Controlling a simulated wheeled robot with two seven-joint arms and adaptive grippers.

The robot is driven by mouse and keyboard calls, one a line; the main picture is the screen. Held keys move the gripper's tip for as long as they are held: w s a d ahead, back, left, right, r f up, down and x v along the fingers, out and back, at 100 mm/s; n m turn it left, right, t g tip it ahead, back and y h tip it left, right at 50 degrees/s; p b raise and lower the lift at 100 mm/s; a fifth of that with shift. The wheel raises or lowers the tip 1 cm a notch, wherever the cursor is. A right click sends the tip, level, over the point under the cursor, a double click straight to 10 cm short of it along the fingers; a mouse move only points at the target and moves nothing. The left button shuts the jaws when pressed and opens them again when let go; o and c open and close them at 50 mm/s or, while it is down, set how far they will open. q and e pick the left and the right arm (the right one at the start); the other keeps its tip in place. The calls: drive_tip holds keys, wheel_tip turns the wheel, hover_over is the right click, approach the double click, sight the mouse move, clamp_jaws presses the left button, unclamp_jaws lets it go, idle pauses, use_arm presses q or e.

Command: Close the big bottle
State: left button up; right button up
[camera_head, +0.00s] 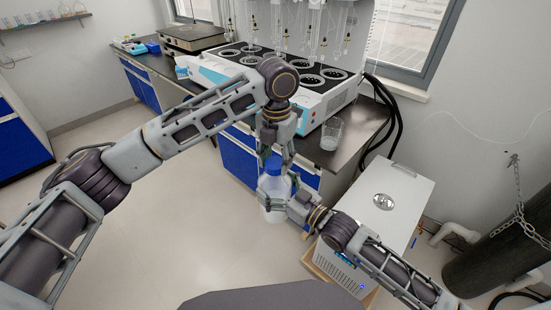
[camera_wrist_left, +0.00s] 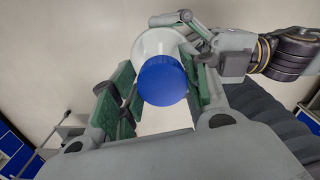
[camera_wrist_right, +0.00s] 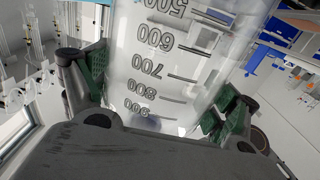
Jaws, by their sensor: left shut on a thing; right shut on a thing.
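The big bottle (camera_head: 272,184) is clear with a blue cap (camera_head: 273,165), held upright in the air in front of the bench. Its printed volume marks show large in the right wrist view (camera_wrist_right: 160,70). My left gripper (camera_head: 276,156) reaches down from above, shut on the blue cap. In the left wrist view the cap (camera_wrist_left: 162,80) sits over the bottle's neck between the green finger pads. Whether it is screwed tight cannot be told. My right gripper (camera_head: 282,197) comes from the right and is shut on the bottle's body.
The black-topped bench (camera_head: 345,155) behind carries a multi-place distiller (camera_head: 318,100) and a glass beaker (camera_head: 331,133) near its front edge. A white box-shaped unit (camera_head: 385,215) stands on the floor at the right. The floor at the left is clear.

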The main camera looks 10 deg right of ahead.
use_arm(q)
drive_tip(key=m, duration=0.3)
drive_tip(key=shift+m, duration=0.3)
drive_tip(key=o, duration=0.7)
drive_tip(key=shift+r, duration=0.1)
drive_tip(key=shift+s+d+r, duration=0.1)
drive_tip(key=shift+r, duration=2.05)
drive_tip(key=shift+r, duration=0.1)
drive_tip(key=shift+c, duration=0.4)
